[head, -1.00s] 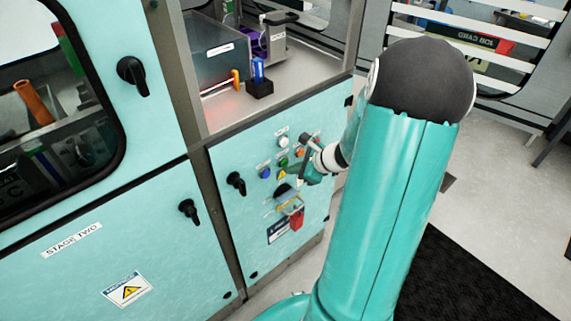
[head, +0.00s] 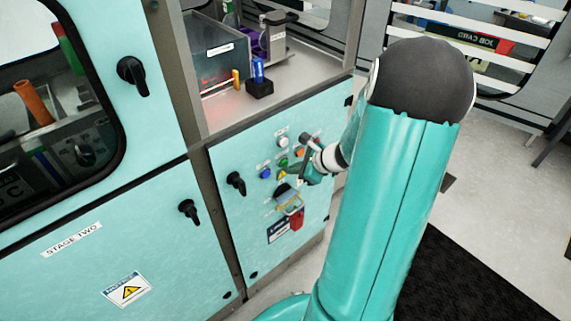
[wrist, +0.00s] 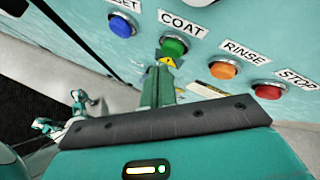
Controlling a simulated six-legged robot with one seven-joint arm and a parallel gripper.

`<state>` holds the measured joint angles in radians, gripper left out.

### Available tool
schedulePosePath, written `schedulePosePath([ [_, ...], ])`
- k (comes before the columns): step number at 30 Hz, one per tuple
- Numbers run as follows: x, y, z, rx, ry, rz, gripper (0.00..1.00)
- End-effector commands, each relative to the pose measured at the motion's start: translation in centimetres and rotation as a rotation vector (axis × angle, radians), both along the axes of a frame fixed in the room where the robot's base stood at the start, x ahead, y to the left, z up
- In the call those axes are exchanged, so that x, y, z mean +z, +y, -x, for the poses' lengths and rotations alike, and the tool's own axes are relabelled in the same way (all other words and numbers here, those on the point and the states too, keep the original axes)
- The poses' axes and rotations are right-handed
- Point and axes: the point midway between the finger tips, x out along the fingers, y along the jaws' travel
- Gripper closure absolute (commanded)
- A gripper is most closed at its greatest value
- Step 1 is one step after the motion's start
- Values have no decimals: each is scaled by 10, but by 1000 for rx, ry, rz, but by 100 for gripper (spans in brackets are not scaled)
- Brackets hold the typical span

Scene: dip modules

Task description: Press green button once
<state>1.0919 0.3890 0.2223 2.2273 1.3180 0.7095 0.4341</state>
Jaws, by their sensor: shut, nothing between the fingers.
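The green button (head: 283,162) sits on the teal control panel, left of my gripper (head: 301,176) in the head view. In the wrist view the green button (wrist: 174,46) is round with a metal rim, under a "COAT" label. My gripper (wrist: 162,74) is shut and empty. Its fingers point at the panel just below the green button in the wrist view. A yellow warning triangle (wrist: 171,60) shows between the fingertips and the button. I cannot tell whether the fingertips touch the panel.
Close by are a blue button (wrist: 122,25), an orange button (wrist: 223,70) and a red button (wrist: 267,90). A white button (head: 283,141) is above. Black knobs (head: 236,183) and a red padlock-like part (head: 296,219) also stick out from the panel.

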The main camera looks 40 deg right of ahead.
Motion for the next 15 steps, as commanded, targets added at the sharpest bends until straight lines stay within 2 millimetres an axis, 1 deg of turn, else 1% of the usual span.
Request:
schedulePosePath([
  [9,0,0,-8,0,0,0,100],
  [15,0,0,-9,-1,0,-1,100],
])
